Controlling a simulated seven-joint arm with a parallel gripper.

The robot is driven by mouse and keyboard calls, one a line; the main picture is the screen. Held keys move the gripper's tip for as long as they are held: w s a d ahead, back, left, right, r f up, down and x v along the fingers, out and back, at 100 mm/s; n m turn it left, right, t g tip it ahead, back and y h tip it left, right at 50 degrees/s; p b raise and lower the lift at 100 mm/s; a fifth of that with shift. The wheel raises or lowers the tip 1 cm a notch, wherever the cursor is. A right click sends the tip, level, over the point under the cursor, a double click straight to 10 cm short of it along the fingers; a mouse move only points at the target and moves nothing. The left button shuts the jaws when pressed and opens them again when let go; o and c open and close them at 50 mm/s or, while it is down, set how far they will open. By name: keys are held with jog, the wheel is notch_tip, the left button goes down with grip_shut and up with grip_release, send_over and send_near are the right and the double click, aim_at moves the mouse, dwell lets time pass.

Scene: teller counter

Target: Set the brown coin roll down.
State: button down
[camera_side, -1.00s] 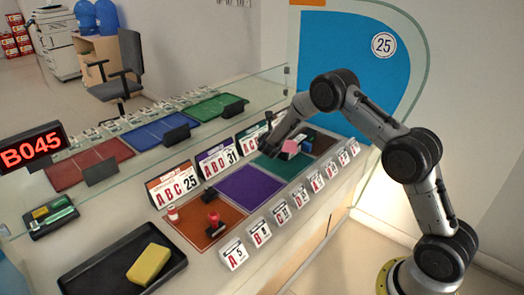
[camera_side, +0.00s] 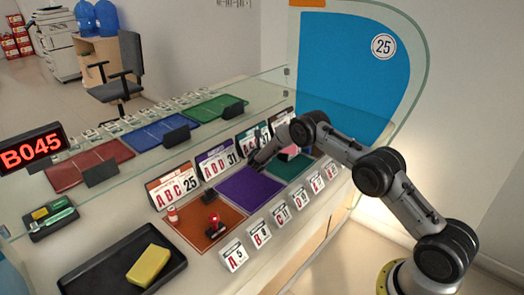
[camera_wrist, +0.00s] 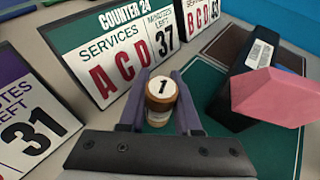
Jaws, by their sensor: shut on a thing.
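The brown coin roll (camera_wrist: 158,98) stands upright between the two fingers of my gripper (camera_wrist: 159,108) in the wrist view, with a white top marked 1. My gripper is shut on it. Green mat shows around the roll, in front of the Counter 24 sign (camera_wrist: 112,55). I cannot tell whether its bottom touches the mat. In the side view my gripper (camera_side: 253,164) is low at the back, near where the purple mat (camera_side: 250,188) meets the green mat (camera_side: 290,168). The roll cannot be made out there.
A black block with a barcode (camera_wrist: 236,78) and a pink thing (camera_wrist: 268,97) lie right of my gripper. A red stamp (camera_side: 213,222) and a red-and-white roll (camera_side: 172,213) stand on the brown mat. A black tray (camera_side: 85,271) holds a yellow sponge (camera_side: 149,265). The purple mat is mostly clear.

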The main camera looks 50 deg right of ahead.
jog(key=shift+f, duration=0.2)
jog(key=c, duration=0.6)
grip_release()
